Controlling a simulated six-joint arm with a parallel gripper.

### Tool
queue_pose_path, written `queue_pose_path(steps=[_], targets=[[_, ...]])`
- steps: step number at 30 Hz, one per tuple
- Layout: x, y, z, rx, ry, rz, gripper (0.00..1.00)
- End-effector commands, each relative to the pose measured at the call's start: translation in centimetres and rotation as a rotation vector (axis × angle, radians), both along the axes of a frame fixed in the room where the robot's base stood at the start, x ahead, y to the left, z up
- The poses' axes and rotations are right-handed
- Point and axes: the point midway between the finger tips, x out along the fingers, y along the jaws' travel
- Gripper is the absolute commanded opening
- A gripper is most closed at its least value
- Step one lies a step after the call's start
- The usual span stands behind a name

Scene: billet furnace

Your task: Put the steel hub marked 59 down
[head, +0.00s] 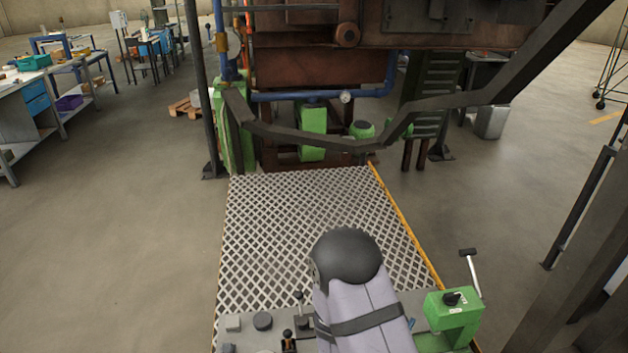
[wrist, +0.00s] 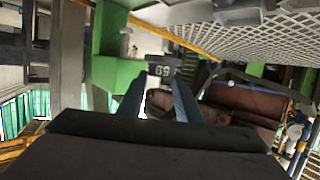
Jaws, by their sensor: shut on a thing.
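In the wrist view the steel hub (wrist: 159,70) is a dark piece with pale digits that read upside down, as 59. It sits between the tips of the two blue-grey fingers of my gripper (wrist: 158,88). My gripper is shut on the hub. Much of the hub's lower part is hidden or too dark to make out. I cannot tell from this view whether it touches anything beneath. In the head view neither the gripper nor the hub shows; only my arm is seen at the bottom middle.
A grated walkway (head: 285,230) with a yellow edge runs towards the rusty furnace (head: 300,70). A green box (head: 450,312) with a lever stands at the front right, by a grey panel (head: 245,340) with knobs. A dark bent rail (head: 300,136) crosses before the furnace. Workbenches stand left.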

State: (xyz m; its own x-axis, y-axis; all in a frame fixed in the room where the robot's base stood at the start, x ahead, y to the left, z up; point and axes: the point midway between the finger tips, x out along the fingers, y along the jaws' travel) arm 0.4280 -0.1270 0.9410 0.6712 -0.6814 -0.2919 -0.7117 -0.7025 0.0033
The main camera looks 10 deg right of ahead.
Motion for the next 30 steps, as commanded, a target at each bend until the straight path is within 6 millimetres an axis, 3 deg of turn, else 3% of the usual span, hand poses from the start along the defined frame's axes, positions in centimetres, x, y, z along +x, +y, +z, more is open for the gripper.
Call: queue_pose_path(steps=[8, 18, 24, 30], targets=[[0.9, 4.1, -0.2, -0.027, -0.013, -0.026, 0.0], [-0.2, 10.5, -1.5, -0.012, -0.01, -0.084, 0.0], [-1.0, 12.4, -2.0, 0.002, -0.002, -0.103, 0.0], [-1.2, 12.6, -2.1, 0.004, -0.002, -0.108, 0.0]])
